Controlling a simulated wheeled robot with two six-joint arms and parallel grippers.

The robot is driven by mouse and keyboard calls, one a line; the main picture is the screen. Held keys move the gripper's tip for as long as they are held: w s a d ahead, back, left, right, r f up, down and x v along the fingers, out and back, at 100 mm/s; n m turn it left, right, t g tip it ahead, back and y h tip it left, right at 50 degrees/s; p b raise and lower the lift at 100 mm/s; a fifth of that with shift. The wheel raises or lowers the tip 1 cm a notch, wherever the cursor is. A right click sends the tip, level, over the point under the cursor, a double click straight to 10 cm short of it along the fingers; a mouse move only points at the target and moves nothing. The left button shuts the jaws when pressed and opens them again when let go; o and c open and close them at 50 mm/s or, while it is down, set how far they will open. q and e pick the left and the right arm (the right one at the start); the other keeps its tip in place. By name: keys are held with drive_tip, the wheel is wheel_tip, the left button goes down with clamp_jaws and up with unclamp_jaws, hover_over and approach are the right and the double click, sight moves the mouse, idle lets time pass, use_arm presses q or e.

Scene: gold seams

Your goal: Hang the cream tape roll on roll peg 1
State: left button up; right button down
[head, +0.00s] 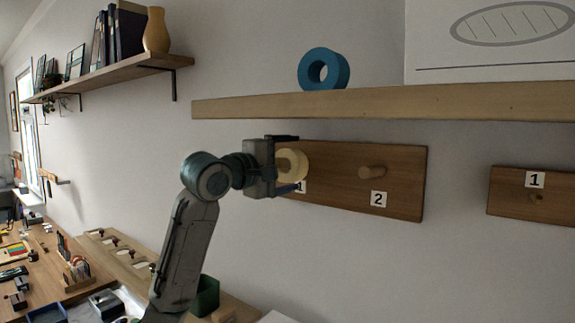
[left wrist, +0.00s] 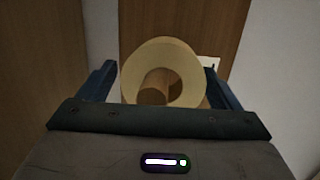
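The cream tape roll (head: 292,165) is at the left end of the wooden peg board (head: 330,160). In the left wrist view the cream roll (left wrist: 188,72) is around a wooden peg (left wrist: 154,88), whose end shows inside its hole. The number label below it is partly hidden in the head view, where a "1" shows. My left gripper (head: 288,164) has one finger above and one below the roll; it looks open, with a small gap to the roll. The left wrist view shows the fingers (left wrist: 160,72) on either side. My right gripper is not in view.
Peg 2 (head: 372,172) on the same board is empty. Another board (head: 515,205) labelled "1" is at the right. A blue tape roll (head: 324,69) stands on the shelf (head: 400,103) above. A workbench (head: 60,260) with several items is at lower left.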

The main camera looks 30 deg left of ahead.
use_arm(q)
drive_tip(key=shift+s, duration=0.1)
drive_tip(key=shift+s+a+f+b, duration=0.1)
drive_tip(key=shift+s+b, duration=0.2)
drive_tip(key=shift+b, duration=0.1)
drive_tip(key=b+v, duration=0.5)
drive_tip(key=v, duration=0.5)
drive_tip(key=shift+b, duration=0.35)
